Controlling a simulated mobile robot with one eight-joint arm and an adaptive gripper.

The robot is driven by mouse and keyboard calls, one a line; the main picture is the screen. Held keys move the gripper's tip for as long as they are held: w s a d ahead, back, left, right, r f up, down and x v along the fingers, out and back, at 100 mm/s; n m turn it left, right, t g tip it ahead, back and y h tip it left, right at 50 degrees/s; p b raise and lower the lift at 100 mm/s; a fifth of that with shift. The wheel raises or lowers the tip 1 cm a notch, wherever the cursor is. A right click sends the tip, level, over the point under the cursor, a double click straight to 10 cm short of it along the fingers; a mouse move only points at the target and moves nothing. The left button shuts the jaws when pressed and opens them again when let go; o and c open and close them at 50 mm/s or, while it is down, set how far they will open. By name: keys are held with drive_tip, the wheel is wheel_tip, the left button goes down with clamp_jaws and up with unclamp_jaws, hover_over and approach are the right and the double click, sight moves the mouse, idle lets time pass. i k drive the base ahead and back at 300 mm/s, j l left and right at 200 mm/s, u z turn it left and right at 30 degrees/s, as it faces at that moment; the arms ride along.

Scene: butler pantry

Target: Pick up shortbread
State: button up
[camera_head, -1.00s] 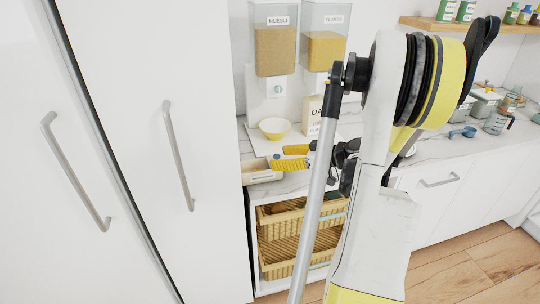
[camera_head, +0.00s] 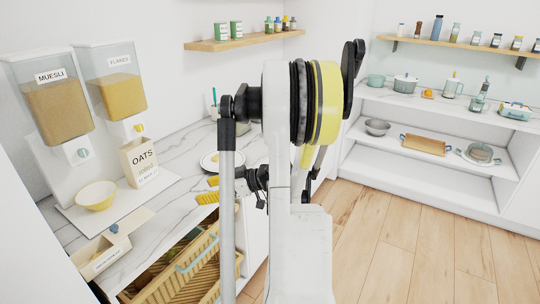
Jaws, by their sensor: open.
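I cannot make out any shortbread for certain in this view. My gripper (camera_head: 208,190) shows its yellow fingers behind the grey pole of my arm, over the left counter near its front edge. It is open, with nothing seen between the fingers. A white plate (camera_head: 207,164) lies on the counter just behind my gripper, partly hidden by my arm; what is on it is too small to tell.
The counter (camera_head: 155,213) also holds a yellow bowl (camera_head: 96,195), an oats box (camera_head: 139,162) and cereal dispensers (camera_head: 60,100). A wicker drawer (camera_head: 178,272) is below. White shelves (camera_head: 395,175) hold a wooden tray (camera_head: 425,145) and dishes. The wood floor (camera_head: 410,240) is clear.

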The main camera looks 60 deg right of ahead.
sight(215, 158)
drive_tip(key=z, duration=1.55)
drive_tip(key=i+l+z, duration=0.15)
drive_tip(key=i+l, duration=0.4)
drive_tip(key=i+l+z, duration=0.15)
drive_tip(key=i+l, duration=0.35)
drive_tip(key=i, duration=0.15)
